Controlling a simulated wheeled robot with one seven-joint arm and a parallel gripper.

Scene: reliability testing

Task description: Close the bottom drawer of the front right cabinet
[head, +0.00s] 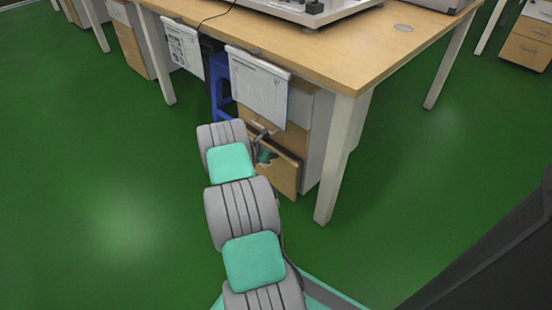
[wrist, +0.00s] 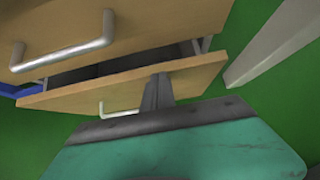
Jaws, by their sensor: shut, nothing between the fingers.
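The front right cabinet (head: 313,125) stands under the wooden desk, a grey-white body with wooden drawer fronts. Its bottom drawer (head: 284,176) is pulled partly out. In the wrist view, a dark gap shows behind the top edge of the bottom drawer front (wrist: 75,96), and its silver handle (wrist: 117,112) is low in the picture. The drawer above (wrist: 65,22) looks shut and has a silver handle (wrist: 62,53). My gripper (wrist: 159,82) is shut and empty, its fingertips at the top edge of the bottom drawer front, right of the handle. I cannot tell whether they touch.
The desk (head: 330,60) overhangs the cabinet, and its white leg (head: 335,165) stands close on the right; a leg also shows in the wrist view (wrist: 270,45). Papers (head: 258,88) hang from the desk edge above the drawers. Green floor (head: 120,220) is clear in front.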

